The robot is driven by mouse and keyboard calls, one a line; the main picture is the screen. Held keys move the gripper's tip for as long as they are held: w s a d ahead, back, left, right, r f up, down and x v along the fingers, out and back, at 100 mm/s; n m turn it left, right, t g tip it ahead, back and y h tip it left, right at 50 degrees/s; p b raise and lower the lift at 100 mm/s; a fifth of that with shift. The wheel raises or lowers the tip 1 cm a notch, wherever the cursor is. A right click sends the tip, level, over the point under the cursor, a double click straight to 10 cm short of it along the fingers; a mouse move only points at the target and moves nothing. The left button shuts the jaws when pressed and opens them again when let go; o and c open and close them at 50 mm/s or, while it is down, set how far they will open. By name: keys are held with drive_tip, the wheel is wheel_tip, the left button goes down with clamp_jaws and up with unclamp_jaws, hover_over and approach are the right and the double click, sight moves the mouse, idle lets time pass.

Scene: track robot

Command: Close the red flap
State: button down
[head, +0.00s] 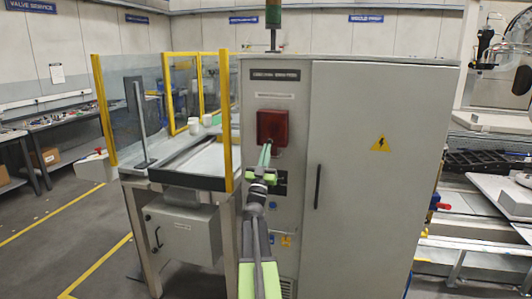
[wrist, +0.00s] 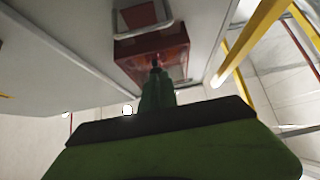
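The red flap (head: 272,127) is on the upper left front of the grey cabinet (head: 340,85). In the wrist view the red flap (wrist: 150,55) stands out from the cabinet face, close to a pale frame (wrist: 140,17) around a dark red panel. I cannot tell its exact angle. My gripper (head: 266,153) is at the flap's lower edge in the head view. Its green fingers are together with nothing visible between them. In the wrist view the fingertips (wrist: 156,72) overlap the flap; I cannot tell whether they touch it.
A tall cabinet door (head: 375,150) with a dark handle is to the right of the flap. A yellow post (head: 225,120) stands close on the left, beside a table with a dark-edged tray (head: 190,180). Open floor (head: 60,230) lies further left.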

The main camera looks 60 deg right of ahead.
drive_tip(key=a+r+b+v, duration=0.1)
drive_tip(key=b+v, duration=0.6)
drive_tip(key=v, duration=0.6)
drive_tip(key=shift+s+a+r, duration=0.2)
drive_tip(key=shift+r, duration=0.05)
